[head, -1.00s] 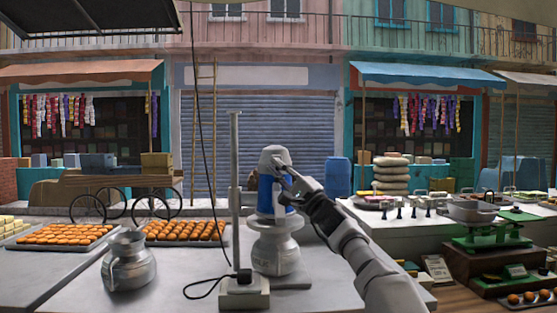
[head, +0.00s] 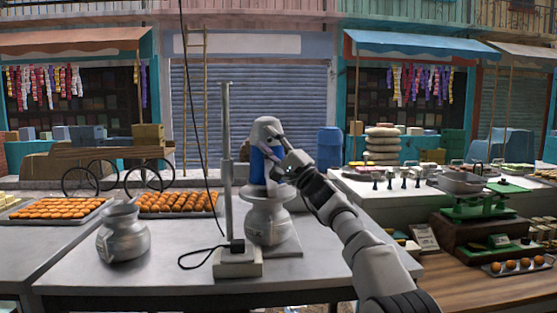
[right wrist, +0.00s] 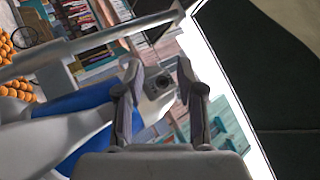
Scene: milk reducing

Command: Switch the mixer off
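The mixer (head: 258,165) has a grey cap and a blue body. It sits over a round metal pot (head: 268,222), beside a tall grey post (head: 227,140) on a light base. In the right wrist view its blue body (right wrist: 75,102) and grey parts fill the left side. My right gripper (head: 277,152) is at the right side of the mixer's upper part. My left gripper is not in view.
A metal jug (head: 123,240) stands on the table (head: 160,278) left of the post. Trays of orange sweets (head: 62,208) lie behind it. A black cable hangs down near the post. A green scale (head: 480,205) stands at the right.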

